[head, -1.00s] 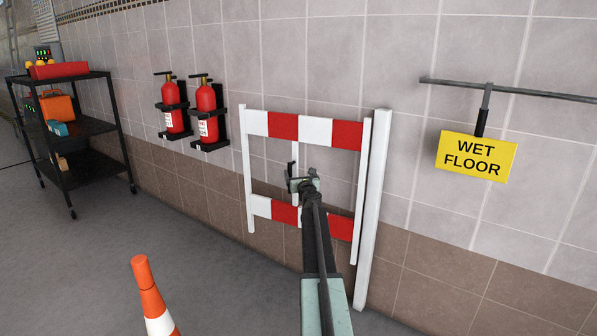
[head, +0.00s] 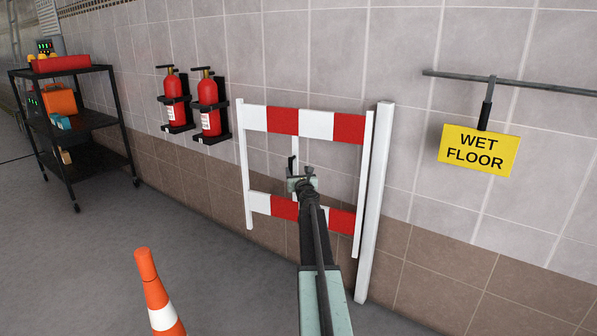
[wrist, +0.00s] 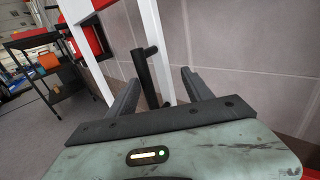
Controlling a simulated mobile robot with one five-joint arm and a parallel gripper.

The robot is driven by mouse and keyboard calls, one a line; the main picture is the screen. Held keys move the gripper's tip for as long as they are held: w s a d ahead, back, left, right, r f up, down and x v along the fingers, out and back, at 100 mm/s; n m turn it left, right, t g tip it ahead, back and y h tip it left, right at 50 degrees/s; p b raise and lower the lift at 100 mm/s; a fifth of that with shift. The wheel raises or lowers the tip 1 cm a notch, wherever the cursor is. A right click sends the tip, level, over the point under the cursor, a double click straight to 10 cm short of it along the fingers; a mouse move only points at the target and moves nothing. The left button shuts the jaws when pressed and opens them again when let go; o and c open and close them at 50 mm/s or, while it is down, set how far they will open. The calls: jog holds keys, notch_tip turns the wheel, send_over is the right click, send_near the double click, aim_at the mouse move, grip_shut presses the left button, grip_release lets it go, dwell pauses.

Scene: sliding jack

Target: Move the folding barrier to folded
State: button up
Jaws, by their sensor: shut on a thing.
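The folding barrier (head: 316,124) stands in front of the tiled wall in the middle of the head view. It has two red-and-white rails between white uprights, and its right side is beside a taller white post (head: 376,200). A black upright handle (wrist: 146,72) shows in the wrist view, in front of a white upright of the barrier (wrist: 160,45). My gripper (head: 300,180) is at the barrier's middle, between the rails. Its fingers (wrist: 160,92) stand on either side of the handle and are shut on it. My arm hides part of the lower rail.
Two red fire extinguishers (head: 210,107) hang on the wall left of the barrier. A black shelf cart (head: 85,120) stands at the far left. An orange-and-white cone (head: 155,290) is on the floor at front left. A yellow wet floor sign (head: 477,150) hangs at the right.

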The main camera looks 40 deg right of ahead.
jog(key=shift+s+a, duration=0.3)
jog(key=shift+a, duration=0.35)
jog(key=shift+s+a, duration=0.3)
jog(key=shift+a, duration=0.35)
jog(key=shift+s+a, duration=0.3)
jog(key=shift+a, duration=0.35)
